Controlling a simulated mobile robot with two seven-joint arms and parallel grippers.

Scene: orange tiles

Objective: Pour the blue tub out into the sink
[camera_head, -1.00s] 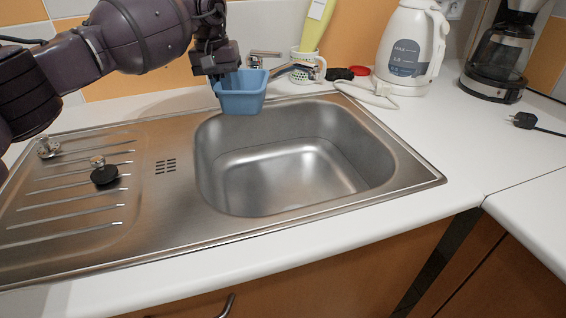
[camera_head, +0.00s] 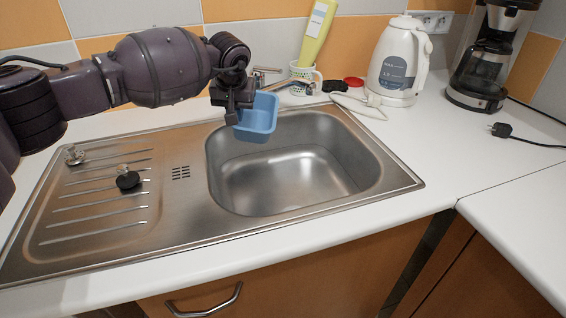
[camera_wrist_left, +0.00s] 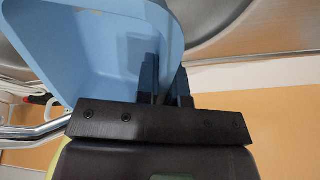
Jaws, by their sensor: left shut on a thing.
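The blue tub (camera_head: 260,118) is in my left gripper (camera_head: 240,120), above the back left part of the sink (camera_head: 300,180). My left gripper is shut on the tub's left wall. The tub is tilted, with its opening turned partly toward the head camera, and its visible inside looks empty. In the left wrist view the tub (camera_wrist_left: 75,45) fills the upper left, and the gripper fingers (camera_wrist_left: 165,85) pinch its wall. The sink's basin looks empty. My right gripper is in neither view.
A mug (camera_head: 306,76) with a yellow-green bottle (camera_head: 318,32), a white kettle (camera_head: 398,62) and a coffee maker (camera_head: 485,60) stand behind. Two small stoppers (camera_head: 127,179) (camera_head: 73,155) lie on the drainboard.

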